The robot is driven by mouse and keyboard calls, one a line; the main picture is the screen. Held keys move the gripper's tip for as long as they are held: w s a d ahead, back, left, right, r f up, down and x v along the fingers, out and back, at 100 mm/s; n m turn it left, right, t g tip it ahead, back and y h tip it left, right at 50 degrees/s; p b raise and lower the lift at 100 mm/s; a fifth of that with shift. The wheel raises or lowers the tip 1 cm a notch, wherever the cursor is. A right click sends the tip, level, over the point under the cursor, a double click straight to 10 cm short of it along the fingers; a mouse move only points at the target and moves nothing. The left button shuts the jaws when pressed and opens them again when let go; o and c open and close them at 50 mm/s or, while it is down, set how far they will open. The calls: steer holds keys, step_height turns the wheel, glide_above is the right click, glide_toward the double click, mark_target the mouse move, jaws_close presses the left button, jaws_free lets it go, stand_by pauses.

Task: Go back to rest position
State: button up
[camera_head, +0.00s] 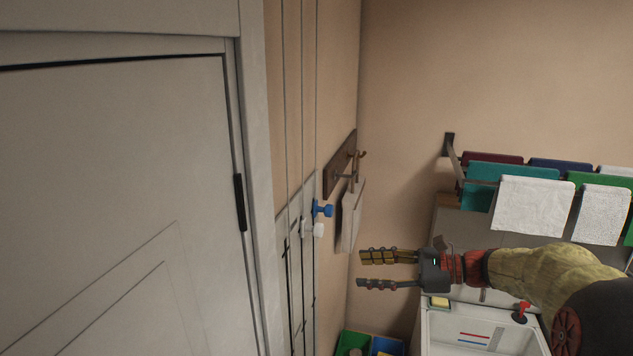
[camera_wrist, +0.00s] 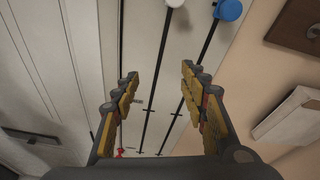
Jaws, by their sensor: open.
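My gripper (camera_head: 362,270) is open and empty, pointing left in the head view, with my arm reaching in from the right. In the head view it is above the white sink and in front of the corner of the wall. In the wrist view its two padded fingers (camera_wrist: 158,82) stand apart with nothing between them. Behind them are dark vertical rods with a white knob (camera_wrist: 174,3) and a blue knob (camera_wrist: 229,9).
A door (camera_head: 110,200) fills the left. Wall hooks (camera_head: 345,165) hold a hanging pale item (camera_head: 351,218). Towels (camera_head: 533,205) hang on a rack at the right. A white sink (camera_head: 428,335) stands below my arm, with green and blue bins (camera_head: 385,346) beside it.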

steer(key=s+d+f+n+h+b, duration=0.1)
steer(key=s+f+n+h+b, duration=0.6)
steer(key=s+f+b, duration=0.7)
steer(key=s+d+f+n+h+b, duration=0.1)
steer(key=s+f+n+h+b, duration=0.6)
steer(key=s+f+n+b, duration=0.5)
steer(key=s+f+b, duration=0.3)
steer(key=s+f, duration=0.1)
steer(key=f, duration=0.4)
steer(key=shift+s+d+f, duration=0.15)
steer(key=shift+d+f, duration=0.1)
steer(key=shift+d, duration=0.15)
steer(key=shift+c, duration=0.7)
